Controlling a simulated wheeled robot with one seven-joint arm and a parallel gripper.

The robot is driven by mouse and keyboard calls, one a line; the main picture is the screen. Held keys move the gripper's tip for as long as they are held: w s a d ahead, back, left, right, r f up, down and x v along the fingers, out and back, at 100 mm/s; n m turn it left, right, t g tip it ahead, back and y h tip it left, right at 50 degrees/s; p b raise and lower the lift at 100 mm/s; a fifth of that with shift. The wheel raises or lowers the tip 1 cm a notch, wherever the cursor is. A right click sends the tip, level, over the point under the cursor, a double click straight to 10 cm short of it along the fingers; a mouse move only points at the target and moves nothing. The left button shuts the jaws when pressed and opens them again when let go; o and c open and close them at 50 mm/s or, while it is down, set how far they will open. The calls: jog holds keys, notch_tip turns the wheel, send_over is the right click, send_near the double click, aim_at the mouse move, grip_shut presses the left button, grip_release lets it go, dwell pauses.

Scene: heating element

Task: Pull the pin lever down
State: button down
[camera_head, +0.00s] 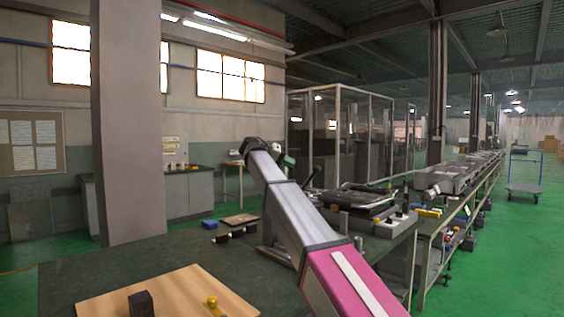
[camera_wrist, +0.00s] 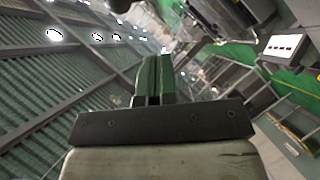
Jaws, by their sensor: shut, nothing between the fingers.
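My gripper (camera_wrist: 155,82) shows in the wrist view as two dark green fingers side by side, closed together with nothing between them. In the head view my arm reaches from the bottom right up toward the middle, and the gripper is mostly hidden behind its far end. I cannot clearly make out the pin lever in either view. A black and grey bench device (camera_head: 368,200) stands on the workbench just right of my arm. A dark machine part (camera_wrist: 222,18) is at the top of the wrist view, apart from the fingers.
A dark workbench (camera_head: 70,277) spans the foreground. On it are a wooden board (camera_head: 175,292), a black block (camera_head: 140,303) and a small yellow piece (camera_head: 213,306). A blue box (camera_head: 209,224) sits at the far edge. A long conveyor line (camera_head: 465,172) runs back at right.

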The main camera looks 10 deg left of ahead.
aim_at(308, 182)
jog(key=d+f, duration=0.4)
jog(key=d, duration=0.2)
jog(key=shift+w+d, duration=0.15)
jog(key=shift+d, duration=0.1)
